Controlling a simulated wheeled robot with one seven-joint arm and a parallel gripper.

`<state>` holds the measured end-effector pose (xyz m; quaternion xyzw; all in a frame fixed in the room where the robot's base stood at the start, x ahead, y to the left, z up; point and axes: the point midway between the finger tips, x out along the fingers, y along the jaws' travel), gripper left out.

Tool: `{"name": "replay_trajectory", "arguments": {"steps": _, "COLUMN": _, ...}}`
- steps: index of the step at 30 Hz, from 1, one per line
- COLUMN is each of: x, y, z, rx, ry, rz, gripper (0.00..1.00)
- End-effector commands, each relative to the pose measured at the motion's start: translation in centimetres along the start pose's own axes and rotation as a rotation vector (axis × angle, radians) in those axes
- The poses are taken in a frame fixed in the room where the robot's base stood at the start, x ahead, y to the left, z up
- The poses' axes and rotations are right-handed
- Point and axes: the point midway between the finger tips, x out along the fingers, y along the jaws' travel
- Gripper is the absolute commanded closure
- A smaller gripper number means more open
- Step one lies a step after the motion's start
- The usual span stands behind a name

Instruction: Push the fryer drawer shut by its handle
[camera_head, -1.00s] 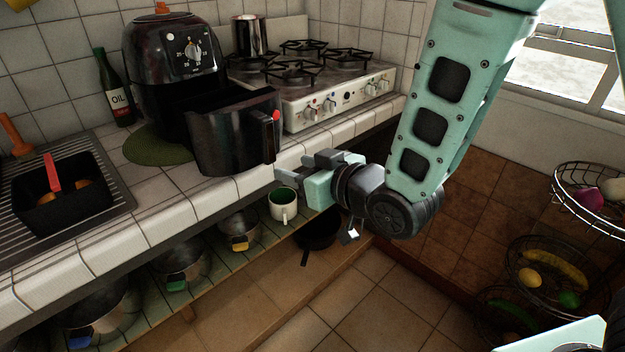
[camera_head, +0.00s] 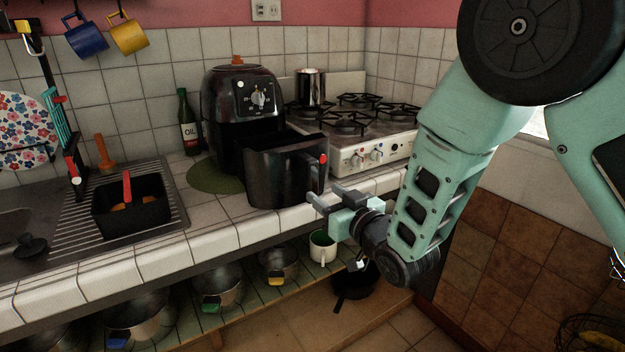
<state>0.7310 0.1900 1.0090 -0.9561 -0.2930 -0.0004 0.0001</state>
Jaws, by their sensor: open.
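The black air fryer (camera_head: 240,110) stands on the tiled counter. Its drawer (camera_head: 283,172) is pulled out toward the counter's front edge. The drawer's handle (camera_head: 319,176), with a red spot at its top, is on the drawer's right-hand front side. My gripper (camera_head: 325,196) is open and empty, just below and in front of the handle in the picture. The fingers look close to the handle, but I cannot tell whether they touch it.
A stove (camera_head: 360,135) stands right of the fryer, an oil bottle (camera_head: 187,122) to its left. A black basket (camera_head: 131,208) sits on the drainer. Below the counter, a shelf holds several pots and a white mug (camera_head: 321,247).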

Motion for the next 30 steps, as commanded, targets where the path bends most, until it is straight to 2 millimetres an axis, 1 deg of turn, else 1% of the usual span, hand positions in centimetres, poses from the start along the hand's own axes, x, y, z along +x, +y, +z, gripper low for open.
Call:
{"name": "replay_trajectory", "arguments": {"steps": 1, "x": 1.1, "y": -0.1, "z": -0.2, "rx": -0.001, "ry": 0.001, "rz": -0.001, "gripper": 0.53}}
{"name": "replay_trajectory", "arguments": {"steps": 3, "x": 2.4, "y": 0.0, "z": -0.1, "rx": -0.001, "ry": 0.0, "rz": 0.0, "gripper": 0.53}}
{"name": "replay_trajectory", "arguments": {"steps": 6, "x": 4.0, "y": 0.0, "z": -0.1, "rx": -0.001, "ry": 0.0, "rz": 0.0, "gripper": 0.53}}
{"name": "replay_trajectory", "arguments": {"steps": 10, "x": 5.6, "y": 0.0, "z": -0.1, "rx": 0.0, "ry": 0.0, "rz": 0.001, "gripper": 0.53}}
{"name": "replay_trajectory", "arguments": {"steps": 15, "x": 6.4, "y": 0.0, "z": 0.0, "rx": 0.001, "ry": -0.001, "rz": 0.001, "gripper": 0.53}}
{"name": "replay_trajectory", "arguments": {"steps": 23, "x": 6.5, "y": 0.0, "z": 0.0, "rx": 0.001, "ry": -0.001, "rz": 0.001, "gripper": 0.53}}
{"name": "replay_trajectory", "arguments": {"steps": 26, "x": 6.5, "y": 0.0, "z": 0.0, "rx": 0.0, "ry": -0.001, "rz": 0.001, "gripper": 0.78}}
{"name": "replay_trajectory", "arguments": {"steps": 27, "x": 6.5, "y": 0.0, "z": 0.0, "rx": 0.0, "ry": -0.001, "rz": 0.001, "gripper": 0.89}}
{"name": "replay_trajectory", "arguments": {"steps": 28, "x": 6.5, "y": 0.0, "z": 0.0, "rx": 0.0, "ry": -0.001, "rz": 0.001, "gripper": 0.97}}
{"name": "replay_trajectory", "arguments": {"steps": 29, "x": 6.5, "y": 0.0, "z": 0.0, "rx": 0.0, "ry": -0.001, "rz": 0.001, "gripper": 1.0}}
{"name": "replay_trajectory", "arguments": {"steps": 30, "x": 6.5, "y": 0.0, "z": 0.0, "rx": 0.0, "ry": -0.001, "rz": 0.001, "gripper": 1.0}}
